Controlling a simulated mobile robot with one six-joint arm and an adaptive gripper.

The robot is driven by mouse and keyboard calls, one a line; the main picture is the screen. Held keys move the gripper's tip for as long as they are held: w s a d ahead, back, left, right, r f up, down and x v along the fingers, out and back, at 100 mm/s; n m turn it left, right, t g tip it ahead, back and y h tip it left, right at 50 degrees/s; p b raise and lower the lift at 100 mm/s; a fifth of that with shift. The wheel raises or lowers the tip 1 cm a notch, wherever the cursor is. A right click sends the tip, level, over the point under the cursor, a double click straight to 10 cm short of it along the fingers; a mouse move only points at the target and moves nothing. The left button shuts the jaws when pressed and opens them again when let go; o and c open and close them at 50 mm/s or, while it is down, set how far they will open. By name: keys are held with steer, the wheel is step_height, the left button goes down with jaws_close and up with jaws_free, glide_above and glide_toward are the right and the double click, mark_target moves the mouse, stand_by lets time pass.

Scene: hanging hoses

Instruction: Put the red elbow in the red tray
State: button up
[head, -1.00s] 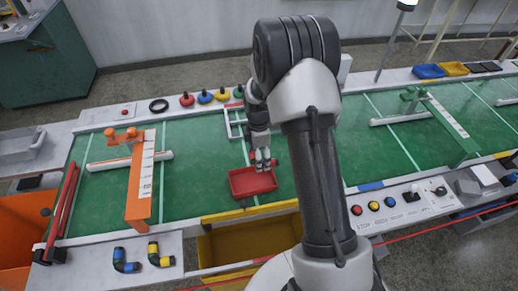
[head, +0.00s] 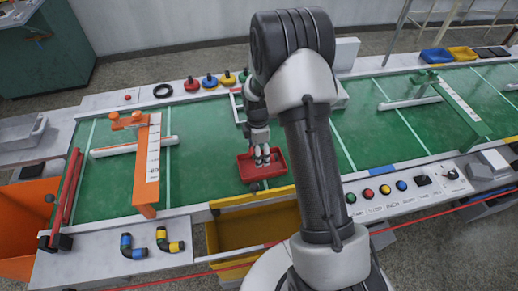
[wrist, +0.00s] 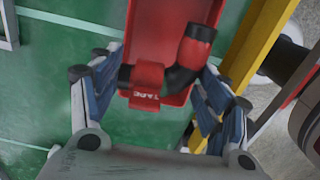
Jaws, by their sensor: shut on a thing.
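The red tray (head: 266,177) sits on the green table near its front edge; it also shows in the wrist view (wrist: 152,30). The red elbow (wrist: 186,76), a black bend with red collars, is between my fingers in the wrist view. My gripper (head: 262,158) points down over the tray and is shut on the elbow. The elbow overlaps the tray in the wrist view; I cannot tell whether it touches the bottom. In the head view the elbow is hard to make out against the red tray.
A blue elbow (head: 131,247) and a yellow elbow (head: 168,241) lie on the front ledge at left. A yellow bin (head: 255,228) is below the table's front edge. An orange gate (head: 147,170) stands at left, a green one (head: 460,108) at right.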

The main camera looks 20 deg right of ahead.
step_height(320, 180, down, 5)
steer(key=b, duration=0.3)
steer(key=shift+o, duration=0.2)
steer(key=shift+s+a+f, duration=0.1)
steer(key=shift+s+f, duration=0.15)
steer(key=shift+s, duration=0.05)
steer(key=shift+s+f, duration=0.1)
steer(key=shift+c, duration=1.1)
steer(key=o, duration=1.3)
steer(key=shift+f, duration=0.1)
steer(key=shift+o, duration=1.4)
steer(key=shift+w, duration=0.3)
steer(key=shift+r, duration=0.25)
